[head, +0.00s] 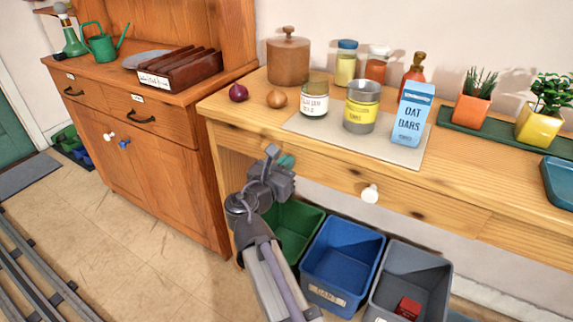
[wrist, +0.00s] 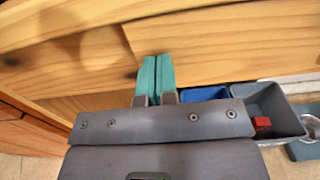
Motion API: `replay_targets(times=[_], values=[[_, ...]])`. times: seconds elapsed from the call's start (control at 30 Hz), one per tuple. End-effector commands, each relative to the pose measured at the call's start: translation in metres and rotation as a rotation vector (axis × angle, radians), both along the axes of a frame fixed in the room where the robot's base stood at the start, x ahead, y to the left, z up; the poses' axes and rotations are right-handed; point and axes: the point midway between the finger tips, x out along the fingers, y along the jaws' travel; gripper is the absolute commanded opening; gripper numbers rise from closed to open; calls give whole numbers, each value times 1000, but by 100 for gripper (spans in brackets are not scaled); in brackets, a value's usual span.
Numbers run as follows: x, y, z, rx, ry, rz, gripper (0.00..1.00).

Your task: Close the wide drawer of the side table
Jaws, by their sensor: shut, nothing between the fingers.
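The side table (head: 235,101) is light wood. Its wide drawer (head: 320,170) has a plain wooden front with a round white knob (head: 370,193). The front sits close under the tabletop edge; I cannot tell whether a small gap remains. My gripper (head: 287,161) is in front of the drawer's left part, left of the knob, near its lower edge. In the wrist view the teal fingertips (wrist: 157,60) are together and empty, pointing at the wood (wrist: 230,45). They overlap the left end of a wooden panel there; contact cannot be told.
Below the table stand a green bin (head: 305,222), a blue bin (head: 343,255) and a grey bin (head: 415,270) with a red box (head: 408,308). Jars, an oat bars carton (head: 411,115) and plants stand on top.

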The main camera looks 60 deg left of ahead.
Motion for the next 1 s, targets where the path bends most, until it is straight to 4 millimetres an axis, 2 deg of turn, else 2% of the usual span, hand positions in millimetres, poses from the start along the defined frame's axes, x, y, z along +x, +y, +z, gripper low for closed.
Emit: replay_targets(times=[0.07, 0.23, 0.5, 0.63, 0.77, 1.0], values=[[3, 5, 3, 0, -10, 1, 0], [-14, -15, 3, 1, -8, -6, 0], [-76, -61, 2, 2, -5, -11, 0], [-98, -75, 2, 1, -4, -13, 0], [-107, -81, 1, 1, -4, -15, 0], [-108, -82, 1, 5, 0, -15, 0]])
